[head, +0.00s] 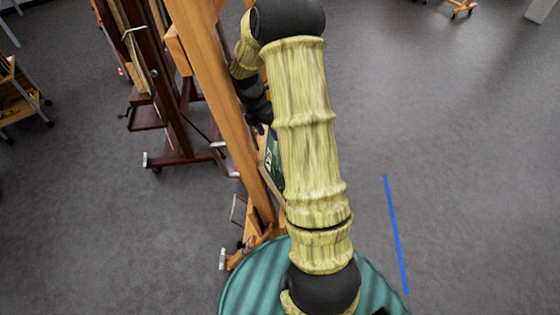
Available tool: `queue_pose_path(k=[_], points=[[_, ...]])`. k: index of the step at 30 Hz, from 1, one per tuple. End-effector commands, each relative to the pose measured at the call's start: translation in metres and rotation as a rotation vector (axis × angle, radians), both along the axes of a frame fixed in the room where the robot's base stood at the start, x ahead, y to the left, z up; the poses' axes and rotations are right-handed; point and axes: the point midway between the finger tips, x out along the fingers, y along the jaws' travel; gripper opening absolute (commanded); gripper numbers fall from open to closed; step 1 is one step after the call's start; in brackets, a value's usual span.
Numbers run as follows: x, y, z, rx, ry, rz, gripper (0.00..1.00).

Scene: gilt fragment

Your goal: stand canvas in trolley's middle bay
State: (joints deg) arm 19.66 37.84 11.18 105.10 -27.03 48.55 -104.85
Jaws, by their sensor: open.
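A small canvas (273,170) with a dark green face and a small pale patch leans at the light wooden easel (228,100), partly hidden behind my arm. My gripper (262,124) hangs just above the canvas's upper edge, left of my forearm. It is small and dark here, and its fingertips are mostly hidden; the jaws are open. I cannot tell whether they touch the canvas. A wooden rack on casters (14,92), cut by the left edge, may be the trolley; its bays cannot be made out.
A dark red-brown easel (160,90) on casters stands left of the light one. A blue tape line (395,235) lies on the grey floor at right. Another wheeled wooden base (461,6) shows at the top right. The floor (450,130) on the right is clear.

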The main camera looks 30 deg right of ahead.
Motion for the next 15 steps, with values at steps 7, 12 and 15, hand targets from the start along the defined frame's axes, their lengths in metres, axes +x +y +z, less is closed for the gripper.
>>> queue_pose_path(k=[7,12,15], points=[[0.039,0.000,0.008,0.037,0.090,0.399,0.44],[0.050,0.001,0.007,0.047,0.118,0.523,0.44],[0.052,0.001,0.006,0.047,0.121,0.537,0.44]])
